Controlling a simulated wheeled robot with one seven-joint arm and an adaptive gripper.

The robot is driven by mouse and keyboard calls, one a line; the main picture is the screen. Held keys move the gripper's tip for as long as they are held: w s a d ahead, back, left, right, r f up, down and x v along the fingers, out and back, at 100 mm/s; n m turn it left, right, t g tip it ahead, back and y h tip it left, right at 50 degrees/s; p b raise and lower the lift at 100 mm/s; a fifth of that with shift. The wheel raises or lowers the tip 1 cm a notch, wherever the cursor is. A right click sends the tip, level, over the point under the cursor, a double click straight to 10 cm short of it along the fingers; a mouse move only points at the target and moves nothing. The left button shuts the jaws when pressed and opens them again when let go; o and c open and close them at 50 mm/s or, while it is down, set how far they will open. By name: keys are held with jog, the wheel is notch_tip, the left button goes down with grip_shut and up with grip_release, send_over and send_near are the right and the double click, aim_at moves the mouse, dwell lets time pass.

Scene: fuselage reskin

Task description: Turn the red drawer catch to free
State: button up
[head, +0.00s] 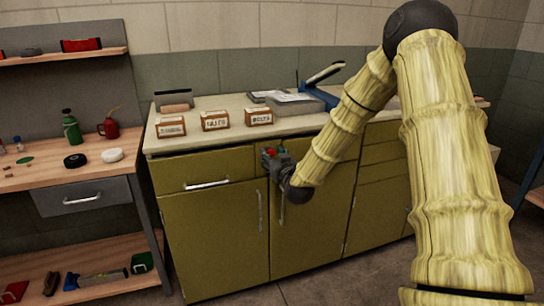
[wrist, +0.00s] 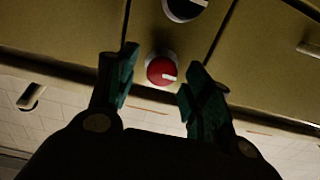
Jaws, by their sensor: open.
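The red drawer catch (wrist: 162,71) is a round red knob in a pale ring on the olive cabinet front. In the wrist view its white mark points to the right. My gripper (wrist: 160,66) is open, with one dark green finger on each side of the catch. I cannot tell whether the fingers touch it. In the head view my gripper (head: 273,163) is at the cabinet front just below the worktop, and a small red spot, seemingly the catch (head: 270,152), shows at its fingers.
A dark round fitting with a pale ring (wrist: 183,8) is close to the catch. The worktop (head: 200,140) above carries several labelled boxes and a blue tool (head: 318,92). A wooden bench (head: 30,181) with bottles stands at left. Drawer and door handles stick out nearby.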

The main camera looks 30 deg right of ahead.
jog(key=shift+w+d, duration=0.1)
jog(key=shift+w, duration=0.3)
jog(key=c, duration=1)
